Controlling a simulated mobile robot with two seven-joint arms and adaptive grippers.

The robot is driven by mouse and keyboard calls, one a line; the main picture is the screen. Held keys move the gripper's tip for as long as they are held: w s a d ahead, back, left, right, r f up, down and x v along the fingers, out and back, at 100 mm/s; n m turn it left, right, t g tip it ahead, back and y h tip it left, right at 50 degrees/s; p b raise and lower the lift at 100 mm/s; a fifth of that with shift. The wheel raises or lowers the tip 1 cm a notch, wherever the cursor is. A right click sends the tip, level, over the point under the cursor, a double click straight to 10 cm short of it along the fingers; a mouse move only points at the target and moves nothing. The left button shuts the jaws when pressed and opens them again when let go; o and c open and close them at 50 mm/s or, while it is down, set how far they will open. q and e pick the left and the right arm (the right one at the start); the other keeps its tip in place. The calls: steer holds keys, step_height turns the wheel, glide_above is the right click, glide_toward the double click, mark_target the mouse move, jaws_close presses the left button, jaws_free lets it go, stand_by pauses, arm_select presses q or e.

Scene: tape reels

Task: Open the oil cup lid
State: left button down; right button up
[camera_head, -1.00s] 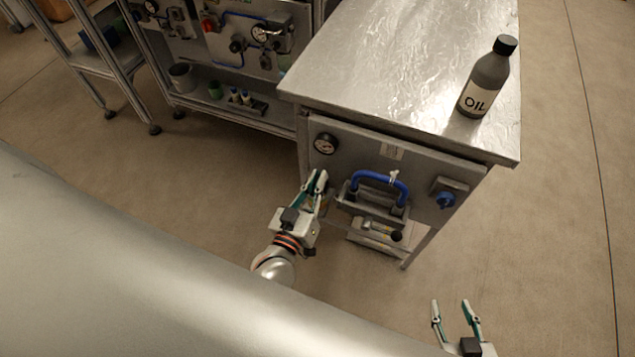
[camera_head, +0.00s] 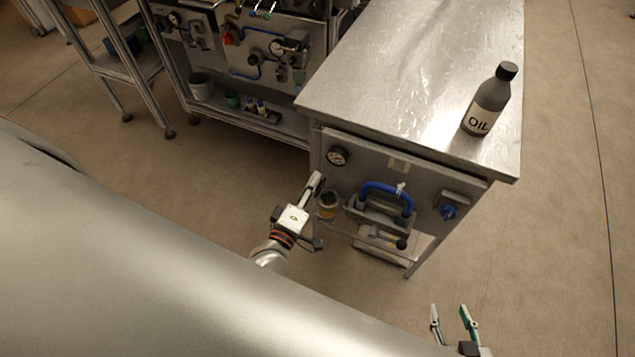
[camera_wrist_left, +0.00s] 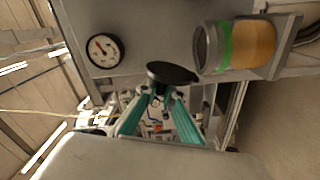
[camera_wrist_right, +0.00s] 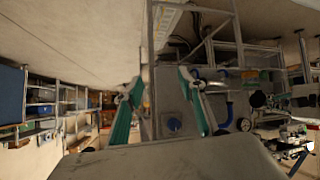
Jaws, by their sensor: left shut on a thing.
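The oil cup (camera_head: 327,206) is on the front of the metal cabinet, left of the blue handle. In the left wrist view the cup (camera_wrist_left: 250,46) shows amber oil, a green band and a grey rim. A dark round lid (camera_wrist_left: 172,73) is beside the rim, off the cup's mouth; whether it is still joined at its edge I cannot tell. My left gripper (camera_head: 316,178) is shut on the lid's edge, with the teal fingers (camera_wrist_left: 160,90) meeting at it. My right gripper (camera_head: 452,308) is open and empty, low at the right; its spread fingers (camera_wrist_right: 160,84) show in the right wrist view.
The front panel carries a gauge (camera_head: 337,157), a blue handle (camera_head: 386,190) and a blue knob (camera_head: 449,211). An oil bottle (camera_head: 487,100) stands on the cabinet top (camera_head: 400,75). A second bench (camera_head: 235,107) is behind at the left. Floor at the right is free.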

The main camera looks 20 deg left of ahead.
arm_select(q)
steer(key=shift+a+f+n+b, duration=0.15)
steer(key=shift+a+f+n, duration=0.2)
steer(key=shift+n, duration=0.7)
steer(key=shift+a+f+n+b, duration=0.15)
steer(key=shift+a+n, duration=0.3)
steer(key=shift+n, duration=0.6)
arm_select(e)
steer(key=shift+w+d+r, duration=0.2)
steer(key=shift+w, duration=0.4)
steer(key=shift+s+f, duration=0.15)
steer(key=shift+s, duration=0.05)
arm_select(q)
steer(key=c, duration=2.2)
jaws_free()
steer(key=shift+o, duration=0.2)
arm_select(e)
steer(key=shift+s+a+f, duration=0.1)
steer(key=shift+s+f, duration=0.05)
steer(key=shift+s, duration=0.15)
arm_select(q)
steer(key=s, duration=1.2)
arm_select(e)
steer(key=shift+w, duration=0.25)
